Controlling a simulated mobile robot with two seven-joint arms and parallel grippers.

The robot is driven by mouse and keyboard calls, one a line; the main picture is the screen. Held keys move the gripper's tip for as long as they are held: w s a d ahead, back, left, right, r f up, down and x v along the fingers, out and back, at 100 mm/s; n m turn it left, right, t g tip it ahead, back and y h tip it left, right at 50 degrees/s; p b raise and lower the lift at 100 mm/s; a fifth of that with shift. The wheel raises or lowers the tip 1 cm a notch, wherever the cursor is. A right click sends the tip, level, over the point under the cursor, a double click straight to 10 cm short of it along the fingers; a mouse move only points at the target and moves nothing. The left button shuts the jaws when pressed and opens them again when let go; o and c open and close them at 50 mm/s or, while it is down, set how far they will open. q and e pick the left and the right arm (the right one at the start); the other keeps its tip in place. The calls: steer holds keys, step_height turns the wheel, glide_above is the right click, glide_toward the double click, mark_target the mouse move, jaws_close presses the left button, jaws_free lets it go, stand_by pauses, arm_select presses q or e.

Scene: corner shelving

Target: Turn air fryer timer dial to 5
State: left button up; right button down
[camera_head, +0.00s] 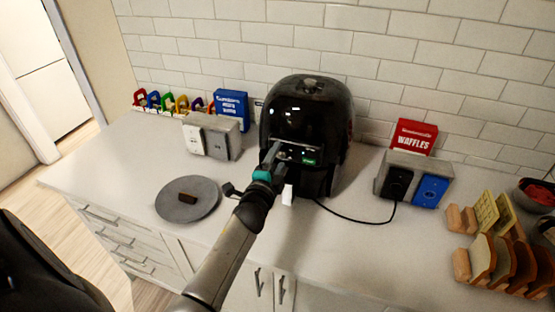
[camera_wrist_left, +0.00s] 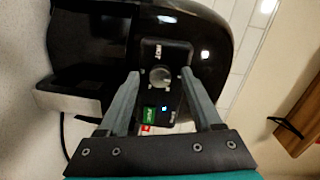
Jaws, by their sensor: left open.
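The black air fryer (camera_head: 306,105) stands on the counter against the tiled wall. My left gripper (camera_head: 275,152) reaches its front control panel, partly covering it in the head view. In the left wrist view the air fryer (camera_wrist_left: 95,45) fills the upper left, with the round grey dial (camera_wrist_left: 160,76) on the dark panel. The left gripper (camera_wrist_left: 159,78) is open, with one fingertip on each side of the dial; contact cannot be told. A green label and a small blue light show below the dial. The dial's number setting is too small to read.
A grey round plate (camera_head: 187,200) with a brown piece lies left of my arm. A black cord crosses the counter.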

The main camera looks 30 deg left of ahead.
arm_select(q)
steer(key=v, duration=1.5)
steer(key=shift+b, duration=0.35)
steer(key=shift+s+r, duration=0.1)
steer(key=shift+r, duration=0.05)
